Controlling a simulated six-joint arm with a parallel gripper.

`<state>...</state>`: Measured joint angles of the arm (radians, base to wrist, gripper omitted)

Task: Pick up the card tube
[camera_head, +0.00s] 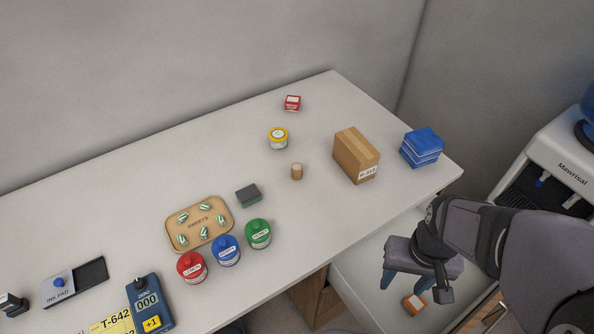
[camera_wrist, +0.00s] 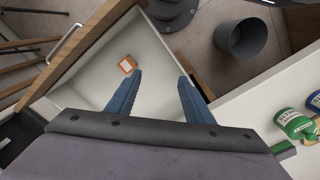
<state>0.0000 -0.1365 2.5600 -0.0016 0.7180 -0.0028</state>
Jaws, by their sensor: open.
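The card tube (camera_head: 297,171) appears to be the small brown cylinder standing upright on the white counter, between the yellow-lidded jar and the cardboard box. I do not make it out in the wrist view. My gripper (camera_head: 403,282) is open and empty, its blue fingers pointing down over an open white drawer, off the counter's front edge and well to the right of the tube. In the wrist view the gripper (camera_wrist: 160,76) shows both fingers spread with nothing between them.
A cardboard box (camera_head: 355,157), blue stack (camera_head: 422,147), yellow-lidded jar (camera_head: 278,138) and red box (camera_head: 292,103) surround the tube with gaps. A dark block (camera_head: 248,194) and jars stand left. An orange box (camera_wrist: 127,64) lies in the open drawer (camera_wrist: 92,72).

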